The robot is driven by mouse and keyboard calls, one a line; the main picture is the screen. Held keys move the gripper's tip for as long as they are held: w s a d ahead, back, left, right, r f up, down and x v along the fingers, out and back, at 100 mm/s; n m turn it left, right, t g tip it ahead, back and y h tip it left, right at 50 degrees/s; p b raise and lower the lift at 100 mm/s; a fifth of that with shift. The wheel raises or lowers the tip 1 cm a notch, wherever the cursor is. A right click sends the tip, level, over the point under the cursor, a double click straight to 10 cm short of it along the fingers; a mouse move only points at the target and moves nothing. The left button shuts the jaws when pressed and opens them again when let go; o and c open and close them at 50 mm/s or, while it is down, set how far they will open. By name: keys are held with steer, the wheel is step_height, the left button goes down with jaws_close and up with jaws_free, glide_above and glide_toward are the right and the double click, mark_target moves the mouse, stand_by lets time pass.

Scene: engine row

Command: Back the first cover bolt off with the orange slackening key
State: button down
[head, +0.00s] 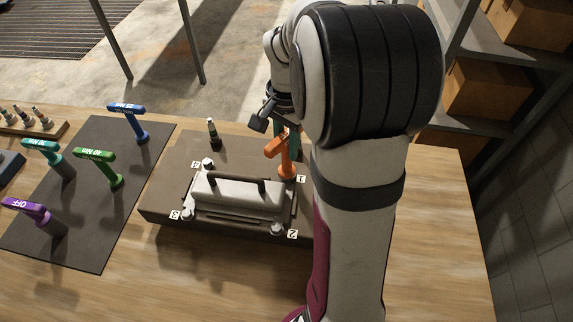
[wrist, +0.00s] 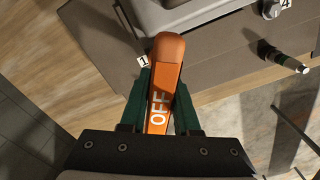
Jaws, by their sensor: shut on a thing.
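The orange slackening key (head: 278,146), marked OFF, stands upright at the cover's corner by label 1 (head: 301,179). My gripper (wrist: 160,95) is shut on the orange key's head, which also shows in the wrist view (wrist: 168,62). The key's lower end is at or just over the first bolt's place. That bolt is hidden behind the key, so I cannot tell whether the key is seated on it. The pale cover (head: 238,197) with a dark handle lies on a brown block (head: 160,200). Bolts show at labels 4 (head: 207,163), 3 (head: 187,213) and 2 (head: 277,228).
A dark mat (head: 95,210) at left holds blue (head: 127,108), teal (head: 42,146), green (head: 95,155) and purple (head: 28,208) keys. A small plug (head: 213,135) stands on the block behind the cover.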

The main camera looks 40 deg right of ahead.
steer(key=n, duration=1.4)
steer(key=shift+s+r, duration=0.1)
